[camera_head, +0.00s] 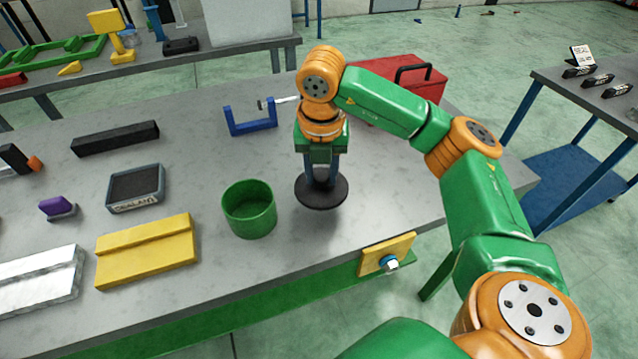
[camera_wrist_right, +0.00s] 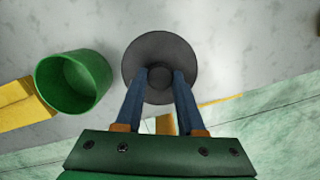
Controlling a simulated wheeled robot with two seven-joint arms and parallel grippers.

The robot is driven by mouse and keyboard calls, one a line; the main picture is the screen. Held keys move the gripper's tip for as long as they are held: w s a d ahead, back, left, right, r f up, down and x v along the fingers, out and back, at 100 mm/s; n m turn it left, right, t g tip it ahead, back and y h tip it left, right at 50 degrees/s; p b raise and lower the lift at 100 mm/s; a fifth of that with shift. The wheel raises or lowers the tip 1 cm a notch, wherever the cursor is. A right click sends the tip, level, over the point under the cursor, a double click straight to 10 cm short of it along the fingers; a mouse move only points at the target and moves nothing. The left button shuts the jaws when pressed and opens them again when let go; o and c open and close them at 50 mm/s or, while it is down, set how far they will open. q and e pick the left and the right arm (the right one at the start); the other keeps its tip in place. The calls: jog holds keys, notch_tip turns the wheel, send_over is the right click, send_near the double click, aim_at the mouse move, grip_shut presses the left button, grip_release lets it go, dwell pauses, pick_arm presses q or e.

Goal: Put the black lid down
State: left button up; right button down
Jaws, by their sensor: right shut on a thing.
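The black lid (camera_head: 321,192) is a round dark disc with a small knob on top. My right gripper (camera_head: 321,178) is shut on this knob and holds the lid level, apparently a little above the grey table (camera_head: 300,235). The lid also shows in the right wrist view (camera_wrist_right: 160,55), with the blue fingers of my right gripper (camera_wrist_right: 159,82) on both sides of its knob. A green open cup (camera_head: 249,212) stands just left of the lid, and it shows in the right wrist view (camera_wrist_right: 73,82). My left gripper is not in view.
A yellow block (camera_head: 147,250) and a dark sealant box (camera_head: 136,188) lie left of the cup. A blue clamp frame (camera_head: 250,121) stands behind it, and a red toolbox (camera_head: 425,82) stands at the back right. A yellow plate with a bolt (camera_head: 385,255) sits at the front edge.

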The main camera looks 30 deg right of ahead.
aim_at(321, 183)
jog(key=f, duration=0.2)
jog(key=w+d+f+p, duration=0.1)
jog(key=w+f+p, duration=0.1)
jog(key=f, duration=0.1)
jog(key=shift+d+f, duration=0.25)
jog(key=shift+f, duration=0.1)
jog(key=shift+s+f+b, duration=0.1)
jog(key=shift+f+b, duration=0.25)
jog(key=c, duration=0.5)
grip_release()
jog(key=shift+r, duration=0.1)
jog(key=shift+r, duration=0.1)
jog(key=shift+a+r, duration=0.1)
jog(key=shift+r, duration=0.25)
jog(key=r, duration=0.3)
jog(key=s+r, duration=0.1)
jog(key=r, duration=0.3)
jog(key=a+r, duration=0.1)
jog(key=r, duration=0.3)
jog(key=shift+s+r+b, duration=0.2)
jog(key=shift+r+b, duration=0.05)
jog(key=shift+b, duration=0.15)
jog(key=shift+f, duration=0.1)
